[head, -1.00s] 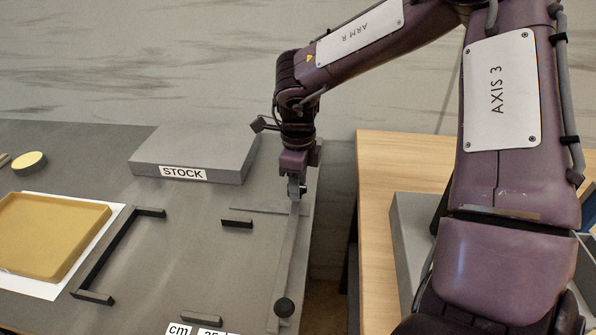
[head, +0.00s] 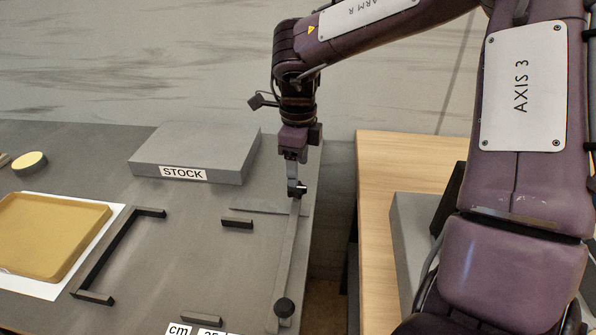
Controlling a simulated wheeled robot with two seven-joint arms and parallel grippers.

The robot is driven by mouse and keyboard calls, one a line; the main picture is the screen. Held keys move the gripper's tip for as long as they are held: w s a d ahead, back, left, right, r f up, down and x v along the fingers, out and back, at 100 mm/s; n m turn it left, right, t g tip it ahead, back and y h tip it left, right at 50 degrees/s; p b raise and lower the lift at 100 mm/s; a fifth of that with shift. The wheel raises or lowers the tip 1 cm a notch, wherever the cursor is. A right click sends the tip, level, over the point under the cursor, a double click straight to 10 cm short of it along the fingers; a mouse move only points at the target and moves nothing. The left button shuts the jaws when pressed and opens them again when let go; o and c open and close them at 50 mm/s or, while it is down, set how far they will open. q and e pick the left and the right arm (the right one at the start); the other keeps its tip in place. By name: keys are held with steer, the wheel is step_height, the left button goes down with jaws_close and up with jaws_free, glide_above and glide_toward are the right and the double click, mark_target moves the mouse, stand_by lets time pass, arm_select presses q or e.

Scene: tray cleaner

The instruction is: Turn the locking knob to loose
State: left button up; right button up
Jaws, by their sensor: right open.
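A grey metal rail (head: 285,260) runs along the right side of the grey table. A small dark knob-like part with a pale face (head: 297,188) sits at the rail's far end; I take it for the locking knob, but its setting cannot be read. My right gripper (head: 292,178) is open and points down, just above the small part at the far end. Its fingers overlap that part in the picture, so I cannot tell whether they touch it. My left gripper is not in view.
A grey block labelled STOCK (head: 195,155) lies at the back, left of my right gripper. A yellow tray (head: 100,211) sits on a white sheet at the left, beside a black bracket (head: 97,262). A wooden table (head: 400,155) stands right, across a gap.

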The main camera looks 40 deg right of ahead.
steer(key=shift+r, duration=1.35)
